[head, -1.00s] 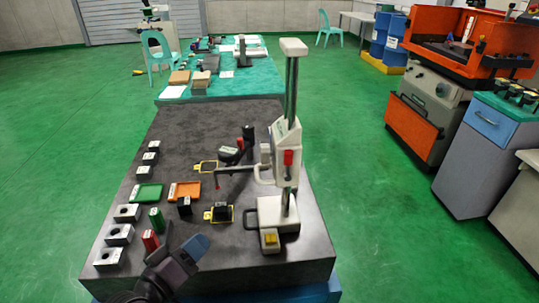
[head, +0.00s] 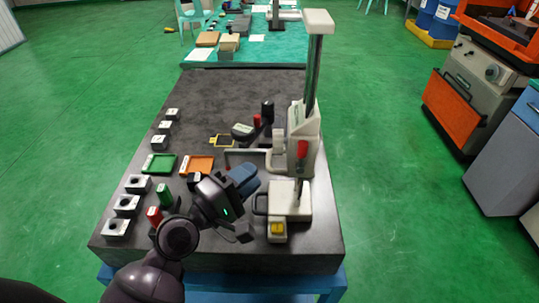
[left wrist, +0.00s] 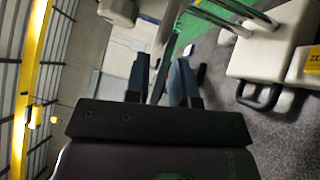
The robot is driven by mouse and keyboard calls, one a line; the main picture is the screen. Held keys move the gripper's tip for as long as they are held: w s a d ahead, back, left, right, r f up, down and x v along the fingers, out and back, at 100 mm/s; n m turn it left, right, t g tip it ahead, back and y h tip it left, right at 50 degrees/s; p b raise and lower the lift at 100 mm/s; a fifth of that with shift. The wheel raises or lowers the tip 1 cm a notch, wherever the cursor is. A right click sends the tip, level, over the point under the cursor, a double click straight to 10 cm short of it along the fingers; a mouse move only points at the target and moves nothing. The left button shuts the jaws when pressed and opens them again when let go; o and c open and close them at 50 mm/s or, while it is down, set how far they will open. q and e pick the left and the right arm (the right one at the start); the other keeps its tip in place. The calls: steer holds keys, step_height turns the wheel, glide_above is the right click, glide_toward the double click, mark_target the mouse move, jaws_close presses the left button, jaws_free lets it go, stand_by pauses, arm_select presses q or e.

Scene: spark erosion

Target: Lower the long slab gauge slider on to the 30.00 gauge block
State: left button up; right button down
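The height gauge stands on the right of the dark slab (head: 235,90). Its white slider (head: 303,140) is part-way up the column (head: 315,60), with a thin arm (head: 250,151) reaching left above the slab. The gauge base (head: 297,200) also shows in the left wrist view (left wrist: 265,52). My left gripper (head: 243,178) is left of the gauge, below the arm in the picture. Its blue fingers (left wrist: 162,75) are apart; a thin bar shows between them, but I see nothing gripped. I cannot identify the 30.00 block; my left gripper hides part of the slab. My right gripper is out of view.
Green (head: 160,165) and orange (head: 197,165) trays lie left of my gripper. A red block (head: 155,216) and a green block (head: 165,195) stand nearer. Several steel blocks line the left edge. A yellow-framed plate (head: 222,141) lies behind. The slab's far part is clear.

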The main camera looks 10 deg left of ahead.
mark_target(270, 158)
arm_select(q)
steer(key=p+x, duration=0.1)
steer(key=x, duration=0.5)
steer(key=shift+w, duration=0.1)
steer(key=shift+c, duration=0.4)
